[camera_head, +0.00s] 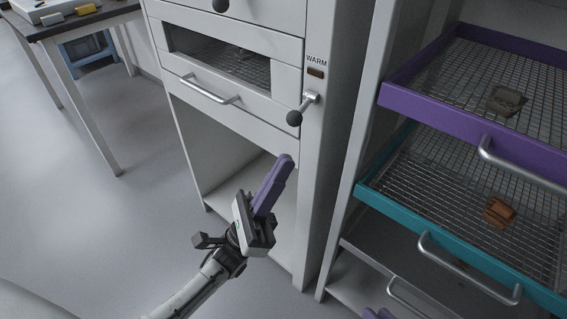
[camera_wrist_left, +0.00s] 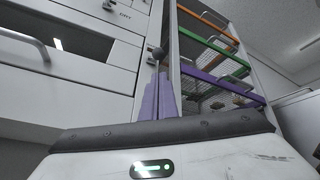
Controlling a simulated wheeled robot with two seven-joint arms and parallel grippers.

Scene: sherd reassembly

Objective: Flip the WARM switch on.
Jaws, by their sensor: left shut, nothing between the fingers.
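The WARM switch (camera_head: 309,103) is a metal lever with a dark round knob, on the right-hand post of the pale cabinet. The lever slants down and to the left. Above it are the WARM label and a dull brown indicator (camera_head: 316,72). In the left wrist view a dark knob (camera_wrist_left: 158,52) that looks like this switch's shows just above the fingertips. My left gripper (camera_head: 286,160) has purple fingers, shut and empty, pointing up below the knob and apart from it in the head view. Purple tips at the bottom edge look like my right gripper (camera_head: 378,314), mostly cut off.
The cabinet has a drawer with a bar handle (camera_head: 210,93) left of the switch and an open bay below. A rack at right holds a purple tray (camera_head: 430,104) and a teal tray (camera_head: 400,214) with sherds. A table (camera_head: 75,25) stands far left. Open floor lies at left.

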